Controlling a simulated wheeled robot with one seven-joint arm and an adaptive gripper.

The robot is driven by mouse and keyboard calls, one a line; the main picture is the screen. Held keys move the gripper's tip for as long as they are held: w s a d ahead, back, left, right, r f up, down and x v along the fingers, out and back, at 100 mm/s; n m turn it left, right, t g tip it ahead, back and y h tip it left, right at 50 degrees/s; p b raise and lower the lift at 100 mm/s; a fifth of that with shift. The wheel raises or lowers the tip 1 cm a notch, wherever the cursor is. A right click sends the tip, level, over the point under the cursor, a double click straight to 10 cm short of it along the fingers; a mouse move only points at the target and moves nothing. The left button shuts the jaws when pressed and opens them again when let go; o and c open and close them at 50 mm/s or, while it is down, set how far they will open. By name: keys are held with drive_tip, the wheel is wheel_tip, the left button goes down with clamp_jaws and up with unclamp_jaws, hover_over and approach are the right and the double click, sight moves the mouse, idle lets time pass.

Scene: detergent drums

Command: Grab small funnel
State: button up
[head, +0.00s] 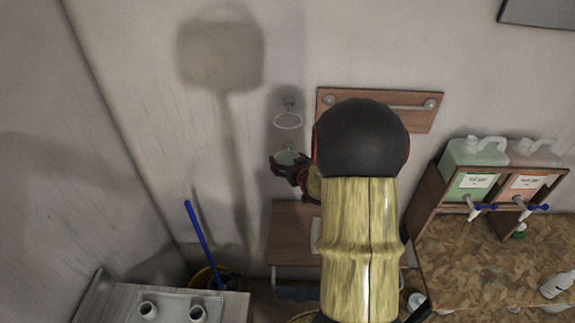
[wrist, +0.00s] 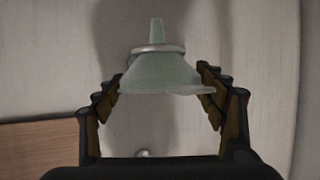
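The small funnel (wrist: 160,74) is pale green and translucent. In the wrist view its narrow spout points to the top of the picture, and a metal ring (wrist: 158,48) on the wall encircles it near the spout. In the head view the funnel (head: 286,157) shows faintly in the lower wall ring, partly hidden by my gripper. My gripper (wrist: 161,82) is open, with one finger on each side of the funnel's wide rim. I cannot tell whether the fingers touch it. In the head view my gripper (head: 289,169) is at the lower ring, left of my dark wrist.
An empty ring (head: 288,121) is on the wall just above. A wooden board with a rail (head: 428,117) is mounted to the right. Detergent drums (head: 474,152) stand on a wooden rack at right. A blue-handled tool (head: 202,244) leans in a bucket at lower left.

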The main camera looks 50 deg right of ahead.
drive_tip(key=shift+c, duration=1.2)
